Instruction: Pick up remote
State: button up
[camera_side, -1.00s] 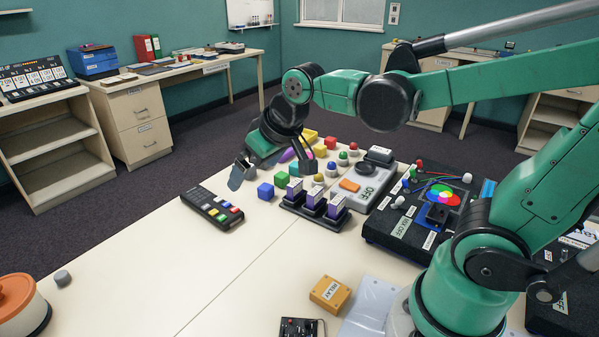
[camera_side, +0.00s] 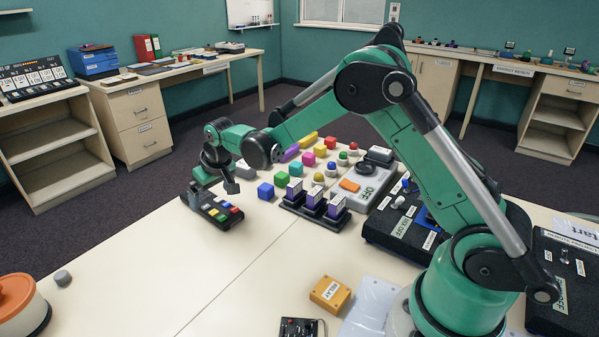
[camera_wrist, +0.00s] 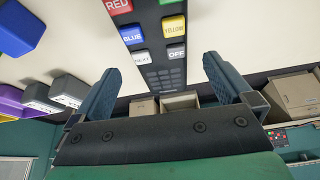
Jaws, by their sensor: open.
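The remote (camera_side: 224,215) is a long black bar with coloured, labelled buttons, lying on the near left part of the cream table. My gripper (camera_side: 212,190) is open above the far end of the remote and hides part of it. In the wrist view, the remote (camera_wrist: 158,52) runs from the top edge down between the two open fingers of my gripper (camera_wrist: 162,85). The fingers appear on either side of the remote with nothing held. I cannot tell the exact height above it.
A blue cube (camera_side: 265,191) stands right of the remote. A black holder (camera_side: 292,207) with purple blocks and several coloured blocks are further right. A grey panel (camera_side: 370,181) stands behind these. The table left of and in front of the remote is mostly clear.

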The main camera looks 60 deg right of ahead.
aim_at(210, 203)
jog(key=shift+x, duration=1.55)
jog(key=c, duration=1.3)
jog(key=shift+r, duration=0.1)
